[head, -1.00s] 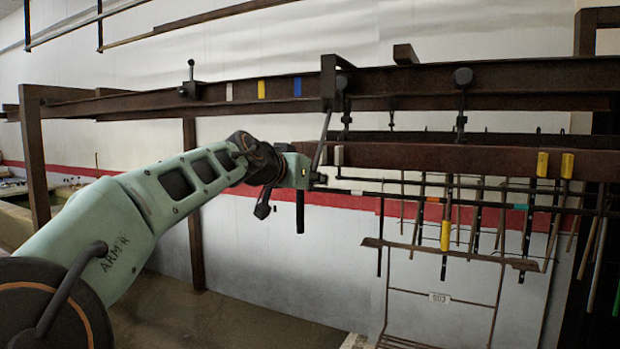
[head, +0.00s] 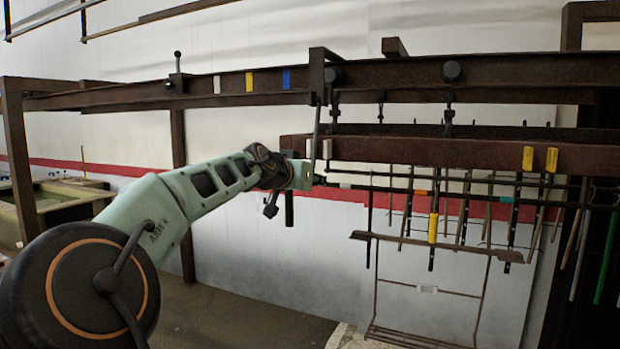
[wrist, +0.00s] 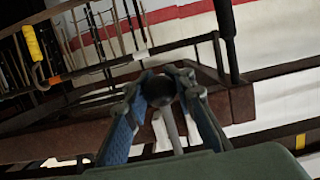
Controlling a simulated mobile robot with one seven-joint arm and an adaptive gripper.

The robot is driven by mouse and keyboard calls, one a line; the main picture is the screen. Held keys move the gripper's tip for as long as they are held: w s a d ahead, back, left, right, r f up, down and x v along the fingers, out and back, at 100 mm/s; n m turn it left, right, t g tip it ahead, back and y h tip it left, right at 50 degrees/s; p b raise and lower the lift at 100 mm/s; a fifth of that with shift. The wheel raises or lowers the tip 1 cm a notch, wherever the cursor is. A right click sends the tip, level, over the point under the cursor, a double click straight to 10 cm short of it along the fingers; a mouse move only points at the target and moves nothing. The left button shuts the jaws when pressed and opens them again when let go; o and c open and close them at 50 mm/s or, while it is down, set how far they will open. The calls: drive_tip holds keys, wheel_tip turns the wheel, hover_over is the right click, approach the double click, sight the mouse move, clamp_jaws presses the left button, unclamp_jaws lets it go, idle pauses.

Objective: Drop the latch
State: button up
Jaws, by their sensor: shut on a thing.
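A thin dark lever (head: 316,135), which appears to be the latch handle, hangs from a bracket (head: 317,75) on the brown overhead rail (head: 400,77). It stands nearly upright, with its lower end at my gripper (head: 317,180). In the wrist view, my gripper (wrist: 160,88) is shut on the lever's dark ball knob (wrist: 158,91), between blue-padded fingers. A grey rod (wrist: 172,130) shows between the fingers beyond the knob. The bracket's inner parts are too small to make out.
A lower brown beam (head: 450,153) with yellow marks runs right of my gripper. Below it hangs a rack (head: 400,241) with several rods. Another upright lever (head: 177,68) with a knob stands on the rail at left. The floor (head: 240,315) below my arm is clear.

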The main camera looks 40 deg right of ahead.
drive_tip(key=shift+w+d+r+p, duration=0.1)
drive_tip(key=shift+w+d+p, duration=0.25)
drive_tip(key=shift+d, duration=0.3)
drive_tip(key=shift+w+d+r+p, duration=0.1)
drive_tip(key=shift+d+p, duration=0.35)
drive_tip(key=shift+d, duration=0.2)
drive_tip(key=shift+p+x, duration=0.4)
drive_tip(key=shift+x, duration=0.55)
drive_tip(key=o, duration=1.1)
drive_tip(key=shift+a, duration=0.1)
drive_tip(key=shift+f, duration=0.1)
drive_tip(key=a+b, duration=0.1)
drive_tip(key=a, duration=0.1)
drive_tip(key=s+a+b, duration=0.1)
drive_tip(key=a+b, duration=0.1)
drive_tip(key=s+a+b, duration=0.1)
drive_tip(key=shift+a+f+b, duration=0.15)
drive_tip(key=shift+a+b, duration=0.15)
drive_tip(key=shift+a, duration=0.1)
drive_tip(key=shift+s+a, duration=0.3)
drive_tip(key=shift+a, duration=0.05)
